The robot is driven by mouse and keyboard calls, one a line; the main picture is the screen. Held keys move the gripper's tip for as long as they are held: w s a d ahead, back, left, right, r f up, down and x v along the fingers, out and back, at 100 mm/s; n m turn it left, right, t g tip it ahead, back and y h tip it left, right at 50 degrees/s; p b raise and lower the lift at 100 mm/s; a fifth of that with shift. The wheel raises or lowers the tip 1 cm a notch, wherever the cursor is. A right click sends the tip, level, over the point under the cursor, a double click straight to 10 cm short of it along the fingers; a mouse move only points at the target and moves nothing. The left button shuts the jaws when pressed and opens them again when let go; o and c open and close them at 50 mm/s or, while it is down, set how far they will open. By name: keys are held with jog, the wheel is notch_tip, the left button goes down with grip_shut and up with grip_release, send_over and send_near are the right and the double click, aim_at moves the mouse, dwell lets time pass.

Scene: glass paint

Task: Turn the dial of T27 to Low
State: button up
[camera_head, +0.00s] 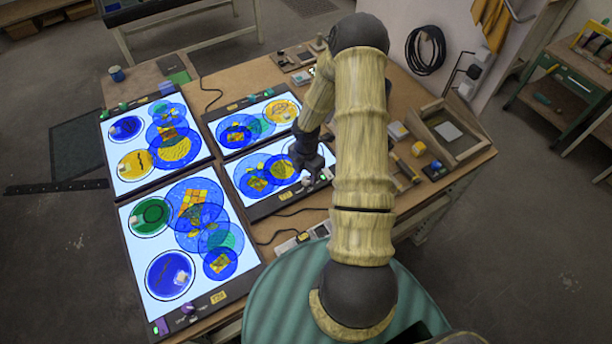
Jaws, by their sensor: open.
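Light panels with bright screens and dark frames lie on the wooden table; each frame has a small yellow label and a dial. The writing is too small to read, so I cannot tell which is T27. My gripper (312,165) is open at the right end of the lower middle panel (262,209), close to its pale dial (307,182). I cannot tell if the fingers touch this dial, and its setting is not legible. The lower left panel (135,263) has a purple dial (188,309).
The upper middle panel (220,114) lies just behind the gripper. Coloured discs cover the screens. A wooden tray (470,150) and small blocks (418,149) are on the right of the table. Cables run between panels. My arm hides part of the table.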

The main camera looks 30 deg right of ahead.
aim_at(306, 181)
jog(key=shift+f, duration=1.25)
jog(key=c, duration=1)
